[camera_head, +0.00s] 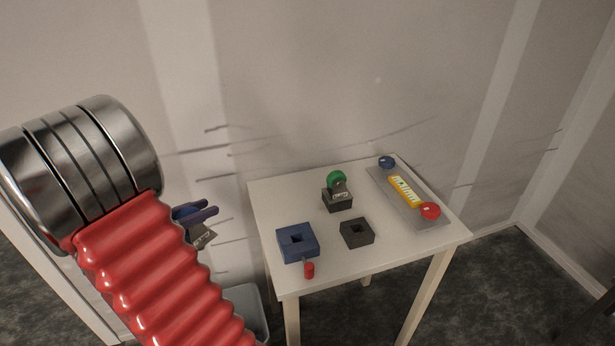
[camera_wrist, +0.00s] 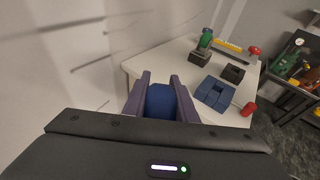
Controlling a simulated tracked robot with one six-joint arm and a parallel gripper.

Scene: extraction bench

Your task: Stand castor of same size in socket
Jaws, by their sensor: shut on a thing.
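My gripper (camera_head: 196,212) is in the air left of the table. In the wrist view its purple fingers (camera_wrist: 160,95) are shut on a rounded blue castor (camera_wrist: 162,103), partly hidden. A large blue block with a square socket (camera_head: 284,251) stands at the table's front left; it also shows in the wrist view (camera_wrist: 206,98). A smaller black block with an empty square socket (camera_head: 350,242) is right of it. A green castor (camera_head: 337,178) stands upright in another black block (camera_head: 338,203) behind. A small red piece (camera_head: 309,270) is at the blue block's front.
A grey plate (camera_head: 422,198) on the table's right bears a yellow marked strip (camera_head: 404,190), a blue round piece (camera_head: 387,161) and a red one (camera_head: 430,210). A pale bin (camera_head: 248,305) is below the table's left. The table's (camera_head: 275,204) back left is clear; a wall is behind.

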